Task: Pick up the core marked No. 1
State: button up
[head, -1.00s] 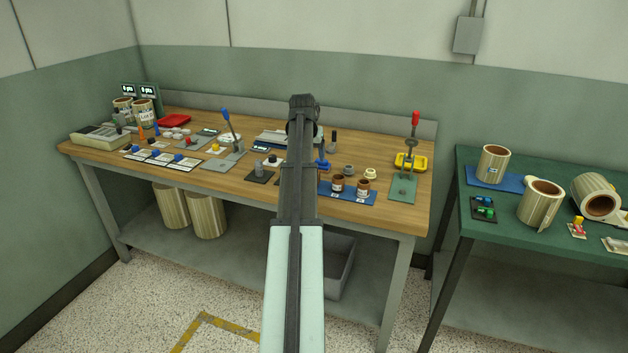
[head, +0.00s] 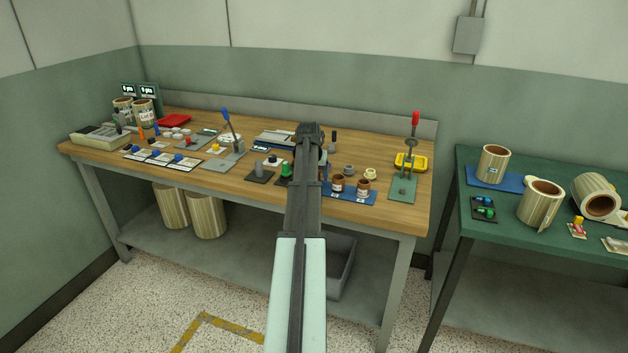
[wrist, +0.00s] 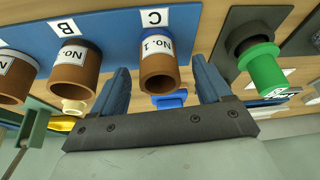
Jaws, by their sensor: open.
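In the wrist view, the core marked No. 1 (wrist: 158,68) is a brown cylinder with a white label, at the spot marked C on the blue mat (wrist: 112,28). My gripper (wrist: 160,66) is open, with one blue finger on each side of this core in the picture. No contact shows; whether the fingertips reach down around it I cannot tell. Another brown core (wrist: 74,72) stands at B, its number partly readable, and a third (wrist: 14,75) is cut off at the left edge.
A green-topped piece on a dark plate (wrist: 238,28) stands right of the No. 1 core in the wrist view. Many small parts crowd the workbench's left (head: 90,150).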

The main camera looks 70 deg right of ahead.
jog(key=shift+x, duration=0.85)
jog(key=shift+c, duration=0.4)
jog(key=shift+r, duration=0.1)
jog(key=c, duration=0.9)
jog(key=shift+c, duration=0.2)
